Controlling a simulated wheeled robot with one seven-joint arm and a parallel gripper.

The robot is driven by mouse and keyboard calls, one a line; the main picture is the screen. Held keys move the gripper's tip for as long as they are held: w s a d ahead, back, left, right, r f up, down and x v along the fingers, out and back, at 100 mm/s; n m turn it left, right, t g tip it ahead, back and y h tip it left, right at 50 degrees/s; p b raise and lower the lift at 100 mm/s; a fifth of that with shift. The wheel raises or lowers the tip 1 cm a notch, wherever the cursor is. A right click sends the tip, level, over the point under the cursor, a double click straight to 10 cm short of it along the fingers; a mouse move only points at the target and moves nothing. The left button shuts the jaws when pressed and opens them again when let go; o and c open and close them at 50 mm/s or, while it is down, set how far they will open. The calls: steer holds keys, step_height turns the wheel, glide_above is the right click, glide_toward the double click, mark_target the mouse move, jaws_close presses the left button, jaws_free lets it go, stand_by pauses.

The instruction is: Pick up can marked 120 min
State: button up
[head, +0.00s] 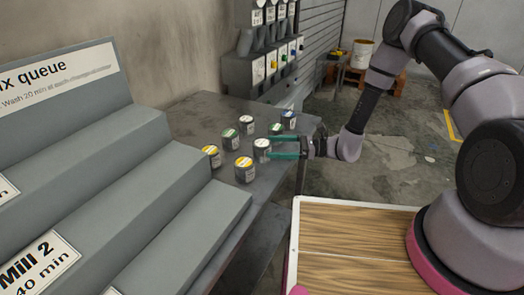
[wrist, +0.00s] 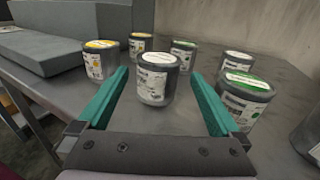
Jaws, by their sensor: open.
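Several small grey cans with coloured lids stand on a grey metal table. My gripper (head: 272,148) is open, with teal fingers held low over the table. A white-lidded can (head: 262,149) stands upright at the fingertips. In the wrist view this white-lidded can (wrist: 157,82) is between the tips of the open fingers (wrist: 160,74), with a gap visible on both sides. Its label print is too small to read, so I cannot tell which can is marked 120 min.
Near it stand yellow-lidded cans (head: 244,170) (head: 211,157), green-lidded cans (head: 230,140) (head: 276,130), another white-lidded can (head: 246,126) and a blue-lidded can (head: 289,121). The grey stepped rack (head: 150,190) fills the left. A wood-surfaced tray (head: 345,240) is at the front.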

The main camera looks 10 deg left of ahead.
mark_target(263, 146)
steer(key=a, duration=0.4)
steer(key=shift+s+a, duration=0.2)
steer(key=shift+s, duration=0.15)
steer(key=c, duration=1.5)
steer(key=shift+r, duration=0.15)
